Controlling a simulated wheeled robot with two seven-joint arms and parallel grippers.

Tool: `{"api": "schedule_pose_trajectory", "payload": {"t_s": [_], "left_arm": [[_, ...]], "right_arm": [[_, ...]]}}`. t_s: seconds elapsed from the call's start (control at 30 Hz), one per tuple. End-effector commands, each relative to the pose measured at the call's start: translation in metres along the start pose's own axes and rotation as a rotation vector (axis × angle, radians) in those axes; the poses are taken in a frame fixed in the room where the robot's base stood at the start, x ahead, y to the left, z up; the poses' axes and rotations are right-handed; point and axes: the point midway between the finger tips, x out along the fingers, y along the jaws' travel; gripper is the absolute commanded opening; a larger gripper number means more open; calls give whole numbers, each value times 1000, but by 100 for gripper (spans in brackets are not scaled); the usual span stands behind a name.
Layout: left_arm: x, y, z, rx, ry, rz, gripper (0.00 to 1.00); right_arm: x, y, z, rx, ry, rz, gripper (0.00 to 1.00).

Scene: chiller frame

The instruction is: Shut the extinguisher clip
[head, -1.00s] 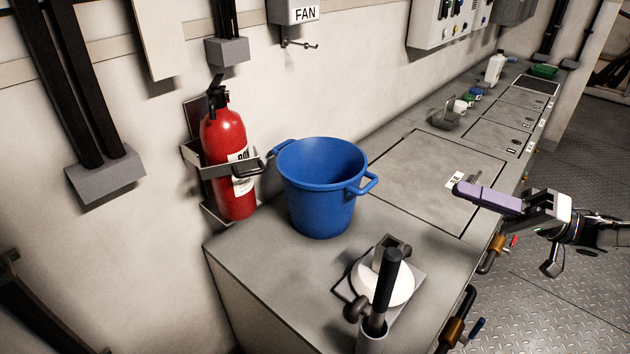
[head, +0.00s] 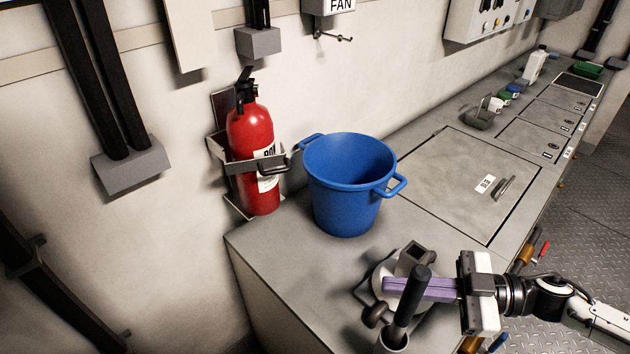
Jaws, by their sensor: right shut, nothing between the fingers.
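The red fire extinguisher (head: 251,140) stands upright in a wall bracket at the left end of the counter. The grey metal clip (head: 245,163) runs around its front, with a latch (head: 275,162) at its right end close to the blue bucket's left handle. I cannot tell whether the latch is fastened. My right gripper (head: 388,286) is shut and empty, its purple fingers pointing left over the round white fitting at the counter's front. It is well to the right of and nearer than the clip. My left gripper is not in view.
The blue bucket (head: 348,185) stands on the counter (head: 290,265) just right of the extinguisher. A black-handled lever (head: 412,295) rises beside my right fingers. A hatch (head: 465,180) lies flat behind, and small containers stand farther back.

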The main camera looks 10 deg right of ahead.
Motion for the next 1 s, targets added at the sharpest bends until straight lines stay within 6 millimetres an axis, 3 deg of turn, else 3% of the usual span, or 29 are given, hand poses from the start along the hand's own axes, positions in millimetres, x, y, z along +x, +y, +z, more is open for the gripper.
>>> {"api": "schedule_pose_trajectory", "payload": {"t_s": [0.03, 0.2, 0.4, 0.5, 0.67, 1.0], "left_arm": [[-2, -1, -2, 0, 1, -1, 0], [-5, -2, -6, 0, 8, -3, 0], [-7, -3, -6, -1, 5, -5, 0], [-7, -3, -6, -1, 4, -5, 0], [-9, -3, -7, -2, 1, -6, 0], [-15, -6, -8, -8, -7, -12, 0]], "right_arm": [[25, 0, -11, -180, -3, 8, 0], [83, 20, -48, -814, -66, 101, 0], [112, 51, -101, -1320, -142, 259, 0], [116, 60, -117, -1443, -169, 308, 0], [127, 68, -126, -1499, -184, 331, 0], [184, 86, -130, -1495, -182, 327, 0]]}}
